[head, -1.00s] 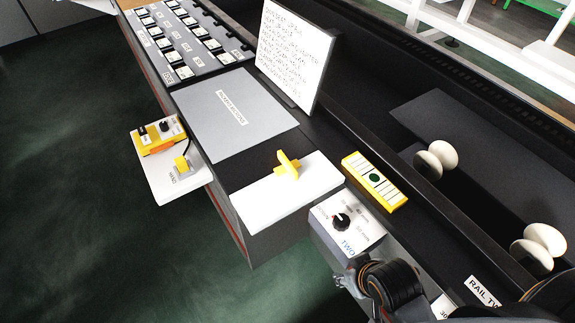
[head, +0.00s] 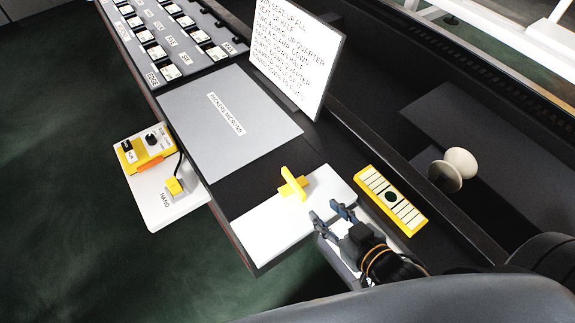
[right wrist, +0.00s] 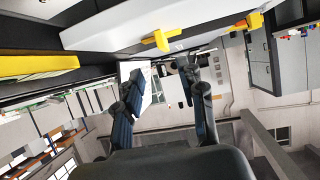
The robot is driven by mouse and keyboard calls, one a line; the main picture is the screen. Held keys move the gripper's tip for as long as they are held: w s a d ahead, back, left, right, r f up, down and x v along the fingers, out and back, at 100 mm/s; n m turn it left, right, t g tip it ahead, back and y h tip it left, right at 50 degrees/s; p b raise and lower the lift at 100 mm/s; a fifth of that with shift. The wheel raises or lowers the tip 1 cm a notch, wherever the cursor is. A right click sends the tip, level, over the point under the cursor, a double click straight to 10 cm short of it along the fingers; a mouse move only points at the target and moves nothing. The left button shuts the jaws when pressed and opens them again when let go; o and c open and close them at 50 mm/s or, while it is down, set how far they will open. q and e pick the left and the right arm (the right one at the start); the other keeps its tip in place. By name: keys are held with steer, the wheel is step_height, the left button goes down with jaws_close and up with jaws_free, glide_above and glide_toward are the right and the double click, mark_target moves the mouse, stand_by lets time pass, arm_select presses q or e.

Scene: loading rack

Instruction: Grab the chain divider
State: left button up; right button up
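A small yellow cross-shaped piece (head: 294,184), which I take to be the chain divider, stands upright on a white plate (head: 270,232). It also shows in the right wrist view (right wrist: 160,41), at the top, beyond the fingertips. My right gripper (head: 326,211) is over the right part of the white plate, just to the lower right of the yellow piece and apart from it. Its two dark fingers are spread with nothing between them, as the right wrist view (right wrist: 162,73) also shows. My left gripper is not in view.
A yellow-edged block (head: 407,218) lies right of the plate. A yellow control box (head: 145,149) sits on a side shelf at left. A white sign with writing (head: 296,55) stands behind a flat grey panel (head: 225,135). A cream knob (head: 458,164) is at right.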

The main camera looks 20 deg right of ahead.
mark_target(296, 184)
steer(key=shift+w+a+r, duration=0.1)
steer(key=shift+w+a, duration=0.05)
steer(key=shift+w, duration=0.35)
steer(key=shift+w+a+r, duration=0.1)
steer(key=shift+w+a, duration=0.05)
steer(key=shift+w, duration=0.35)
steer(key=p+x, duration=0.1)
steer(key=x, duration=0.5)
steer(key=shift+w+a, duration=0.1)
steer(key=shift+a, duration=0.15)
steer(key=shift+w+f, duration=0.2)
steer(key=shift+w, duration=0.1)
steer(key=shift+w+a+f+p, duration=0.15)
steer(key=shift+w+a+p, duration=0.05)
steer(key=shift+w+p, duration=0.3)
steer(key=x, duration=0.3)
steer(key=shift+w+f+p, duration=0.15)
steer(key=shift+w+p, duration=0.15)
steer(key=shift+p, duration=0.05)
steer(key=shift+w+a+f, duration=0.15)
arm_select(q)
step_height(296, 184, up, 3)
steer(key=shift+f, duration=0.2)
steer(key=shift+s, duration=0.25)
arm_select(e)
jaws_close()
